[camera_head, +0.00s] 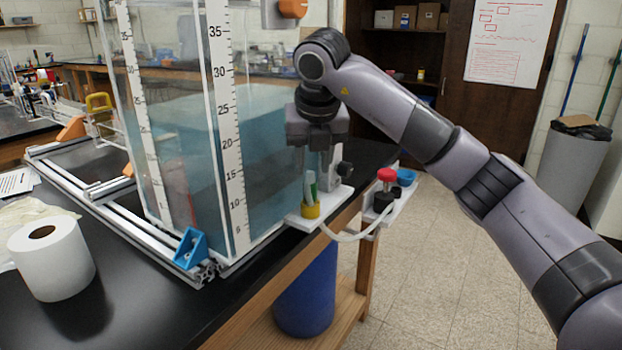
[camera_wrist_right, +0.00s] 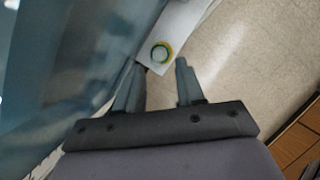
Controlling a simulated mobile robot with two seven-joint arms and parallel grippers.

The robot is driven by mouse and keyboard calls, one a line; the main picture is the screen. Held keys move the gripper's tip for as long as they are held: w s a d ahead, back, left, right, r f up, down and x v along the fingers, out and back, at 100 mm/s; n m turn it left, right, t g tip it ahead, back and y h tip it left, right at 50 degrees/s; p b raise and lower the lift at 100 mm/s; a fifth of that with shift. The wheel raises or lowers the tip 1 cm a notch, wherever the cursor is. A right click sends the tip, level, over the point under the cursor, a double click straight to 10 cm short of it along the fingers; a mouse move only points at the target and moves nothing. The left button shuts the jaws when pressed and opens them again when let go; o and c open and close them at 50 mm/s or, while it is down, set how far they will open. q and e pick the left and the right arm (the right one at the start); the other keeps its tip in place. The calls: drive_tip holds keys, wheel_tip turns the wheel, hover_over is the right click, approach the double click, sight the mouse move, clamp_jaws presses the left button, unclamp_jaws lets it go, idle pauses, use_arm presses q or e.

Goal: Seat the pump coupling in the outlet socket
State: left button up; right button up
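A yellow ring-shaped socket (camera_head: 310,210) sits on a white plate at the tank's right corner. A slim green-and-white piece (camera_head: 310,186), possibly the coupling, stands upright in it; I cannot tell how deep it sits. In the right wrist view, the yellow ring (camera_wrist_right: 161,52) shows from above with a pale round top inside, just beyond the fingertips. My right gripper (camera_head: 322,178) points down, just above and beside this piece. Its fingers (camera_wrist_right: 158,75) are apart with nothing visible between them. My left gripper is not in view.
A clear tank (camera_head: 185,150) with blue water and scale strips stands close left of my right gripper. A white hose (camera_head: 350,237) runs from near the yellow ring towards a red-topped black fitting (camera_head: 385,190) and blue ring (camera_head: 405,177). A paper roll (camera_head: 50,260) stands front left.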

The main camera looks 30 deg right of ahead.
drive_tip(key=p+v, duration=0.1)
drive_tip(key=v, duration=0.4)
drive_tip(key=shift+r, duration=0.15)
drive_tip(key=shift+s, duration=0.1)
idle(0.3)
